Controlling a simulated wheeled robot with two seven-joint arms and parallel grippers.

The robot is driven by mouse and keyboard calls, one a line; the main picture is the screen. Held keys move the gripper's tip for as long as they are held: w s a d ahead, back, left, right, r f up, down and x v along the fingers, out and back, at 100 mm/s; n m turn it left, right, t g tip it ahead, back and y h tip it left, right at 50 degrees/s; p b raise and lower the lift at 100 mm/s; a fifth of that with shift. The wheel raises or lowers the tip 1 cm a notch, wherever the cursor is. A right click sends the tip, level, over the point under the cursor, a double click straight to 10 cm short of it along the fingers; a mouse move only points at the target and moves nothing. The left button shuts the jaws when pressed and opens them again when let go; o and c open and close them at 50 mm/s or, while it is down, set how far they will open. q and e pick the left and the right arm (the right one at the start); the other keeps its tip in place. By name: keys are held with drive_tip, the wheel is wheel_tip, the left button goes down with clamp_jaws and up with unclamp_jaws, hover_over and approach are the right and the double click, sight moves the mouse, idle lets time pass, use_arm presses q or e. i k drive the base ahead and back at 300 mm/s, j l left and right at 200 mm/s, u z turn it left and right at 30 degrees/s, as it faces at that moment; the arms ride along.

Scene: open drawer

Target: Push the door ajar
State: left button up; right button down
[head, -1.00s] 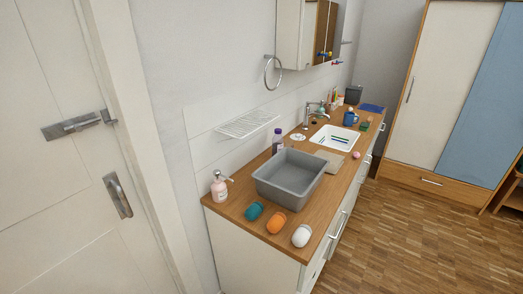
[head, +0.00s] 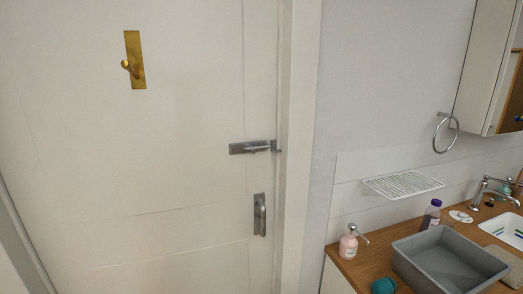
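A cream white door (head: 150,170) fills the left half of the head view and looks closed against its frame (head: 299,150). A metal slide latch (head: 252,147) sits near the door's right edge and reaches to the frame. A metal handle (head: 260,214) is mounted below it. A brass plate with a knob (head: 134,62) is higher up on the left. Neither of my grippers is in view.
Right of the door frame, a wooden counter (head: 352,268) holds a grey basin (head: 445,262), a pink soap dispenser (head: 349,245) and a teal object (head: 384,286). A wire rack (head: 403,185) and a towel ring (head: 446,132) are on the wall.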

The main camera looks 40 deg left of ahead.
sight(117, 182)
drive_tip(key=u, duration=0.45)
drive_tip(key=k+u, duration=0.1)
drive_tip(key=u, duration=0.35)
drive_tip(key=k+u, duration=0.1)
drive_tip(key=u, duration=0.85)
